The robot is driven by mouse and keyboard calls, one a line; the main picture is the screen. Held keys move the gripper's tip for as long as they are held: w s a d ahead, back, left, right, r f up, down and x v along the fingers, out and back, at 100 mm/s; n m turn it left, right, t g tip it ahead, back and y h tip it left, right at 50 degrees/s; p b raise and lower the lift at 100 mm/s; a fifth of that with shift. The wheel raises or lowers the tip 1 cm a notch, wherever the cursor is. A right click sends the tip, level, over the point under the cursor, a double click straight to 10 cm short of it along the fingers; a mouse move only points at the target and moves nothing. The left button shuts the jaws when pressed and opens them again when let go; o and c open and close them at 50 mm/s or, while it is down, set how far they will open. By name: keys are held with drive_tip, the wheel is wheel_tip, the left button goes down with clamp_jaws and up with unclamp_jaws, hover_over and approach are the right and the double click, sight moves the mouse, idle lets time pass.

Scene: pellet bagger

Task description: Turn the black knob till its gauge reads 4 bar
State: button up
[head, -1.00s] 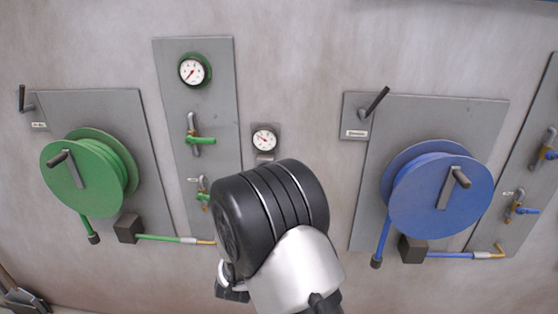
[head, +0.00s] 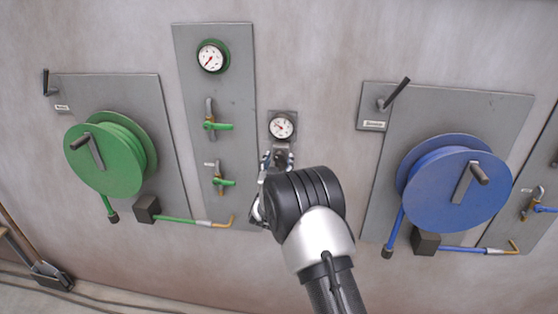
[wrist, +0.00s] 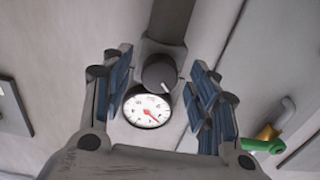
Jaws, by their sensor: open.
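The black knob (wrist: 160,72) shows in the wrist view between my gripper's fingers, with a pale mark on its face. It sits on a grey fitting with a thick dark bar or pipe behind it. Its round white gauge (wrist: 147,110) is right beside it, its red needle pointing to the lower right of the picture; the figures are too small to read. In the head view the gauge (head: 282,127) is above the knob, which my gripper partly hides. My gripper (head: 276,160) is open, its blue-padded fingers on either side of the knob, with gaps visible in the wrist view.
Left of the knob is a grey panel (head: 237,90) with a green-rimmed gauge (head: 211,57) and two green-handled valves. A green hose reel (head: 105,160) hangs further left. A blue hose reel (head: 450,195) hangs on the right. Bare wall lies around the knob.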

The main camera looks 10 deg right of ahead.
drive_tip(key=shift+w+d, duration=0.15)
drive_tip(key=shift+w, duration=0.3)
drive_tip(key=shift+c, duration=0.5)
drive_tip(key=c, duration=1)
